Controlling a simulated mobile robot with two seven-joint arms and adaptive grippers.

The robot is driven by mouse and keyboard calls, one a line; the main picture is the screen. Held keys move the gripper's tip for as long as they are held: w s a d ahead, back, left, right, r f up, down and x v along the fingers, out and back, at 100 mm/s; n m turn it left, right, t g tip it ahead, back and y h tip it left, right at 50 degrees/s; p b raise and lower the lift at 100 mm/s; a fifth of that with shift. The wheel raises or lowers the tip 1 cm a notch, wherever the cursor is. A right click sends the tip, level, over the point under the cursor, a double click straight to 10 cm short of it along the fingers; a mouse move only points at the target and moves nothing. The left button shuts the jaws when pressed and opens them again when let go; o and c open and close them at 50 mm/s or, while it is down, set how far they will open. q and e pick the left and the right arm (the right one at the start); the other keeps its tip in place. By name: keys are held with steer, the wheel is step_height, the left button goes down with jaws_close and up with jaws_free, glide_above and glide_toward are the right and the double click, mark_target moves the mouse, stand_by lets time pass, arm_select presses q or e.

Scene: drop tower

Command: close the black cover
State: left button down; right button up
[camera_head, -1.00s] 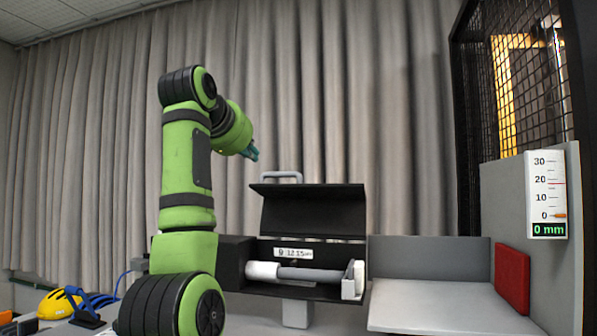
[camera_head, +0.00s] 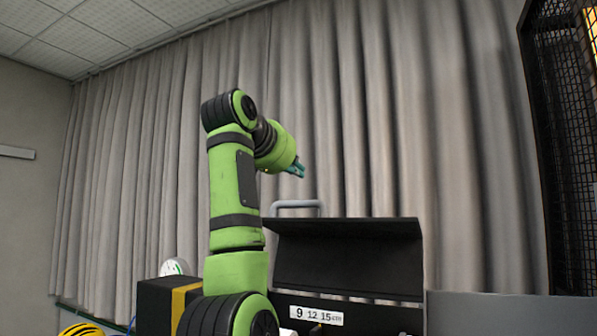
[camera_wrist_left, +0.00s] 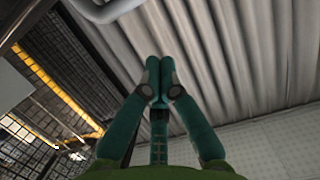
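The black cover (camera_head: 348,257) stands raised above the black box, its inner face toward me. A grey handle (camera_head: 298,205) shows above the cover's upper left edge. The lower part of the box is cut off by the frame's bottom. My left gripper (camera_head: 297,170) is just above the handle in the head view, apart from it. In the left wrist view its teal fingertips (camera_wrist_left: 159,64) are together with nothing between them. A grey bar, apparently the handle (camera_wrist_left: 108,9), shows at the top of that view. My right gripper is not in view.
A label with numbers (camera_head: 316,315) is on the box below the cover. A grey panel (camera_head: 500,312) stands right of the box and a black mesh cage (camera_head: 562,150) farther right. A black and yellow box (camera_head: 168,303) is at the lower left. Curtains hang behind.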

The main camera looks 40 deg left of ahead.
mark_target(306, 201)
arm_select(q)
steer(key=w+f, duration=0.1)
steer(key=w+a+f, duration=0.1)
steer(key=w, duration=0.1)
steer(key=w+f+p, duration=0.1)
steer(key=w, duration=0.1)
steer(key=shift+w+a+f, duration=0.1)
steer(key=shift+a+f, duration=0.25)
steer(key=shift+f, duration=0.05)
steer(key=shift+s+d+f, duration=0.15)
steer(key=shift+s+f, duration=0.1)
steer(key=shift+s, duration=0.1)
steer(key=shift+f, duration=0.1)
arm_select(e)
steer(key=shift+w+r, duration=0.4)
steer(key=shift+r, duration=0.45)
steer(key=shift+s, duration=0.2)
